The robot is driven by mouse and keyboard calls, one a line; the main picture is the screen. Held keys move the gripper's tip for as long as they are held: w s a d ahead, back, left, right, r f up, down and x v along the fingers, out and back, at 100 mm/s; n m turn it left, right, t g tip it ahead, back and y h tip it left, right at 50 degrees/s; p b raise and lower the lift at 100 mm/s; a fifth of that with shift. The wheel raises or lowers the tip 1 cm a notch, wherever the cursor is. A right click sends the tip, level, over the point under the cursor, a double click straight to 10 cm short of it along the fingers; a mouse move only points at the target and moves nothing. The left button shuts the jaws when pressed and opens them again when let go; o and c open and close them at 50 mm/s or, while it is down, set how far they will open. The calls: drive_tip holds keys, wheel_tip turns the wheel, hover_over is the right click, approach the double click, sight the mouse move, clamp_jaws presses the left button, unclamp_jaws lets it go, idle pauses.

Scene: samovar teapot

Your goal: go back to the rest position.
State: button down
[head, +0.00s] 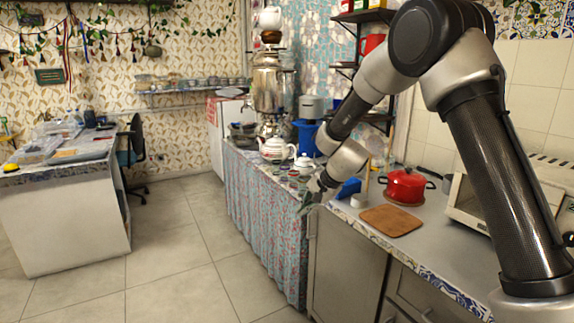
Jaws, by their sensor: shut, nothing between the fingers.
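My gripper (309,196) hangs at the front edge of the counter, near the middle of the view, at the end of my bent arm. It is small in the picture and its fingers are shut and empty. The samovar (268,86) stands tall and metallic on the cloth-covered table behind it, with a white teapot (270,12) on top. Another white teapot (277,149) stands in front of the samovar, and a smaller white pot (304,164) is right of it, close behind my gripper.
A wooden board (391,220) and a red pot (406,187) are on the counter (432,250) to the right. A white appliance (468,199) stands beyond them, partly behind my arm. A desk (64,216) and chair (133,147) are at left. The tiled floor (175,255) between is clear.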

drive_tip(key=s+d+r+n+h, duration=0.1)
drive_tip(key=s+d+r+n, duration=0.1)
drive_tip(key=s+d+r, duration=0.4)
drive_tip(key=s+d+r+n+h, duration=0.2)
drive_tip(key=s+d+r, duration=0.4)
drive_tip(key=s+d, duration=0.8)
drive_tip(key=s+d+r+n+h, duration=0.2)
drive_tip(key=s+d+r+n, duration=0.2)
drive_tip(key=s+d, duration=0.6)
drive_tip(key=shift+s+d+r, duration=0.2)
drive_tip(key=shift+s+r, duration=1.2)
drive_tip(key=shift+s, duration=2.75)
